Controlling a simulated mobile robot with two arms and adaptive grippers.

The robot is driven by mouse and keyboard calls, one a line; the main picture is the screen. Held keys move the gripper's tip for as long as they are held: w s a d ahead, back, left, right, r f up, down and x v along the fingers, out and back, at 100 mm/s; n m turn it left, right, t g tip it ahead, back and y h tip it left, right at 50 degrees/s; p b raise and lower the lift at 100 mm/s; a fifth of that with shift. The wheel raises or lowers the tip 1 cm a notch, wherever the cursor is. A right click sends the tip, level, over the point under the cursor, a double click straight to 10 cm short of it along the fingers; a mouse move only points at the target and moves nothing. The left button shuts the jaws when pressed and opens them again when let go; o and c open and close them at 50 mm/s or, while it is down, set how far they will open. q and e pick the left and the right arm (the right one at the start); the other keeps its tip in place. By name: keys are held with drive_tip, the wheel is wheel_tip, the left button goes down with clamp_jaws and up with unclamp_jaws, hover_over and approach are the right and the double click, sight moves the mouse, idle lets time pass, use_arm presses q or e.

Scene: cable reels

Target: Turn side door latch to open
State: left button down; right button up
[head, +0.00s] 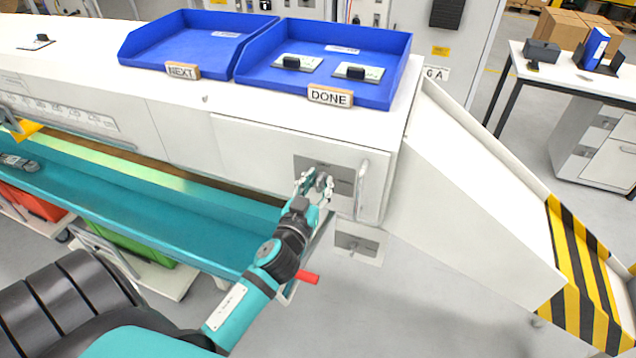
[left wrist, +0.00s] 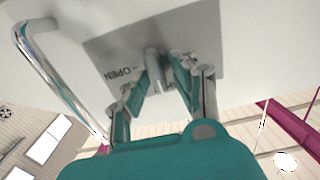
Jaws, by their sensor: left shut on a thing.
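The side door (head: 250,150) is a white panel on the front of the long white machine, and it looks closed. Its latch is a small grey knob (left wrist: 153,66) on a grey plate (head: 345,174); the plate bears the word OPEN in the left wrist view (left wrist: 205,45). My left gripper (head: 319,180) is at the plate with its fingers closed around the latch knob, one finger on each side. The fingers partly hide the knob. A vertical metal door handle (head: 362,185) is just right of the plate. My right gripper does not show.
Two blue trays stand on top, one with a NEXT sign (head: 183,71), one with a DONE sign (head: 330,96). A teal ledge (head: 150,205) runs below the machine's left part. A white chute (head: 480,210) with striped edging slopes down at right.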

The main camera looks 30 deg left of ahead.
use_arm(q)
drive_tip(key=shift+s+d+r+m, duration=0.1)
drive_tip(key=shift+s+m, duration=0.05)
drive_tip(key=shift+m, duration=1.45)
drive_tip(key=m, duration=0.5)
drive_tip(key=shift+d+m, duration=0.3)
drive_tip(key=m, duration=0.4)
drive_tip(key=shift+w+d, duration=0.1)
drive_tip(key=shift+w, duration=0.1)
drive_tip(key=shift+f+m+p, duration=0.2)
drive_tip(key=shift+m+p, duration=0.1)
drive_tip(key=shift+m, duration=2.2)
